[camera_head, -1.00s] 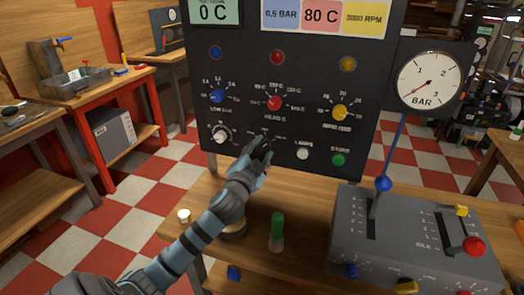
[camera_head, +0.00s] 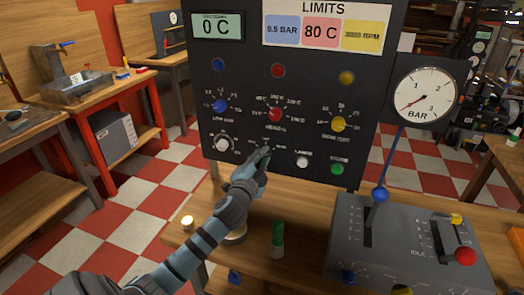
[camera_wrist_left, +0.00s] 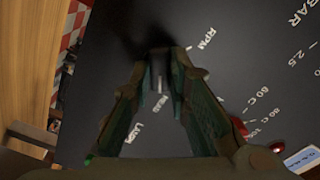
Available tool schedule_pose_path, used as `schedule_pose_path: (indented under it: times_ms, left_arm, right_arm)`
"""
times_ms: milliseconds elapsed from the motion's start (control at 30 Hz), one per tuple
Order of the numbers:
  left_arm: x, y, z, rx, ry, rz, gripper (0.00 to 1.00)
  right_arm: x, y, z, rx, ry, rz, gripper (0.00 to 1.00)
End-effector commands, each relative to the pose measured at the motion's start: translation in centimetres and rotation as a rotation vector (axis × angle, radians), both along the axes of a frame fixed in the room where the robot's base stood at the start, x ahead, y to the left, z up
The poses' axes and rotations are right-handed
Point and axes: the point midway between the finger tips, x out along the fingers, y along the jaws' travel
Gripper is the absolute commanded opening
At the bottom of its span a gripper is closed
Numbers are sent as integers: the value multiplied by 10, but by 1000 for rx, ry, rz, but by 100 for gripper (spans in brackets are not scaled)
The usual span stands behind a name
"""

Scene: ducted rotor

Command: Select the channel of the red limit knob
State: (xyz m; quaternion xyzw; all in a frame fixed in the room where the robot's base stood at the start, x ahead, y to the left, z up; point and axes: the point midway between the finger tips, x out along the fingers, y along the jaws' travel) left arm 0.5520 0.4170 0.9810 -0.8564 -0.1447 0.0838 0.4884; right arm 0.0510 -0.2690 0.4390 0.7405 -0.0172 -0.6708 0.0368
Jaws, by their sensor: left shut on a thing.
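A dark control panel (camera_head: 305,70) stands upright on the wooden bench. The red limit knob (camera_head: 275,114) sits in its middle, below a red lamp (camera_head: 278,70) and under a pink "80 C" limit card (camera_head: 320,32). My left gripper (camera_head: 262,155) is at the panel's lower middle, below the red knob. In the left wrist view its fingers (camera_wrist_left: 168,62) are shut on a small grey selector knob (camera_wrist_left: 158,84), with "RPM" and "LAMP" lettering around it. The gripper hides this knob in the head view. The red knob's edge (camera_wrist_left: 240,128) shows beside a finger. My right gripper is out of view.
A blue knob (camera_head: 220,105) and a yellow knob (camera_head: 338,124) flank the red one. A white knob (camera_head: 222,144), a white button (camera_head: 303,161) and a green button (camera_head: 337,169) lie low on the panel. A grey lever box (camera_head: 400,245) stands at right.

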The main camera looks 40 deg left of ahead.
Motion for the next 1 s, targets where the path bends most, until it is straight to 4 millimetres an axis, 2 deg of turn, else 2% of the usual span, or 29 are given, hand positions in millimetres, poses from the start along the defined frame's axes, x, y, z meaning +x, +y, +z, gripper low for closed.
schedule_pose_path:
  times_ms: [33, 267, 300, 400, 767, 867, 1000]
  left_arm:
    - [0, 0, 2, 17, 8, 0, 0]
    - [0, 0, -1, 27, 8, 0, 0]
    - [0, 0, -1, 27, 9, -1, 22]
    - [0, 0, -1, 26, 8, 0, 37]
    - [-6, -2, -1, 26, 8, -1, 37]
    - [-22, -8, -1, 26, 9, -2, 37]
    - [-59, -21, -2, 27, 12, -2, 37]
  right_arm:
    - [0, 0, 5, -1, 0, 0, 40]
    - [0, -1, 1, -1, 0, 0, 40]
    - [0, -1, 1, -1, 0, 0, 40]
    - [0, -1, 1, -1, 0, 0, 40]
    - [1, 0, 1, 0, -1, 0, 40]
    - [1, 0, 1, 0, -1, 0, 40]
    - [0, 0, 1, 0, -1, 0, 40]
